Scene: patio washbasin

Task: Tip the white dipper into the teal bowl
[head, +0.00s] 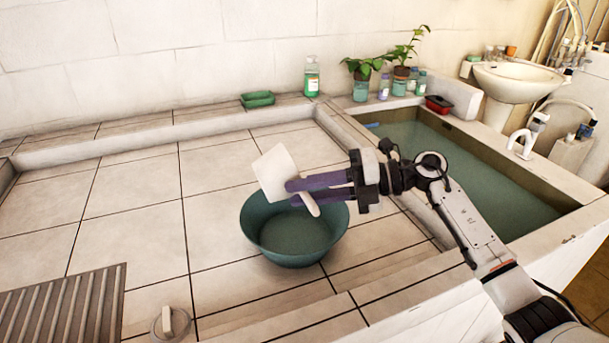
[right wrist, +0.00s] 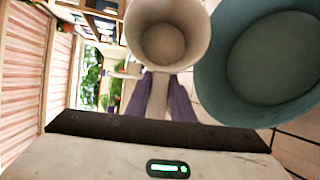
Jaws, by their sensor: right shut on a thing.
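The white dipper (head: 272,172) is held tilted above the left rim of the teal bowl (head: 262,242) in the head view. My right gripper (head: 294,193) is shut on the dipper's handle, its purple fingers over the bowl. In the right wrist view the dipper (right wrist: 168,42) shows its open mouth and inner bottom, with no liquid that I can make out. The teal bowl (right wrist: 210,75) is beside it at the right, its inside looking empty. In the head view the bowl stands upright on the tiles. My left gripper is not in view.
A water-filled basin (head: 440,160) lies at the right behind my arm. A green soap bottle (head: 312,78), a green dish (head: 257,99) and potted plants (head: 402,72) stand on the back ledge. A slatted rack (head: 70,310) lies front left. The tiles left of the bowl are clear.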

